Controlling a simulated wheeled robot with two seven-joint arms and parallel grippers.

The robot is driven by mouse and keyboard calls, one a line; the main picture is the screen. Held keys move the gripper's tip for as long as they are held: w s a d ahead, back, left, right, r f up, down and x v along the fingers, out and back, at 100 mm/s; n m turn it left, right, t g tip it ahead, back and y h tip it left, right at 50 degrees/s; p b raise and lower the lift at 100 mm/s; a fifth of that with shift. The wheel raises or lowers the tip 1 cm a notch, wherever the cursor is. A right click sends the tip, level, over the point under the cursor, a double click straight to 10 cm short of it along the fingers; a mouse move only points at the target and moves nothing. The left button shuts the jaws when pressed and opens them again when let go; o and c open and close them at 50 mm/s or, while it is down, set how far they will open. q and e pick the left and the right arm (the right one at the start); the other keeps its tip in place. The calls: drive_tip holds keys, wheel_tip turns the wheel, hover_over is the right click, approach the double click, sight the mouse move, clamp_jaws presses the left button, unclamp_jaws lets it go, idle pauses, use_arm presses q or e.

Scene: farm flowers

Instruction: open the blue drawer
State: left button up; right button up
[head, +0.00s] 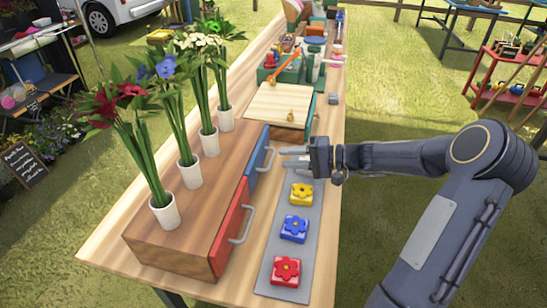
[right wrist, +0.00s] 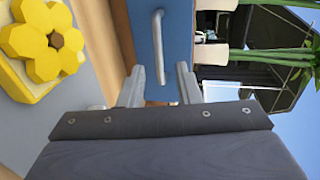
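The blue drawer (head: 257,164) is in the right end of the wooden cabinet and looks shut. Its grey handle (head: 267,160) is a vertical-looking bar. In the right wrist view the blue front (right wrist: 177,22) fills the upper middle, with the handle (right wrist: 158,45) on it. My right gripper (head: 284,157) is just to the right of the handle, pointing at it. In the right wrist view its two fingers (right wrist: 160,72) are apart, with the handle's end between them and gaps on both sides. My left gripper is not in view.
A red drawer (head: 229,228) with its own handle is beside the blue one. Flower vases (head: 164,213) stand on the cabinet (head: 150,250). A grey mat (head: 264,284) with yellow, blue and red flower blocks lies beside it. A wooden board (head: 275,103) is behind.

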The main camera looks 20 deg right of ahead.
drive_tip(key=shift+x, duration=1.95)
clamp_jaws()
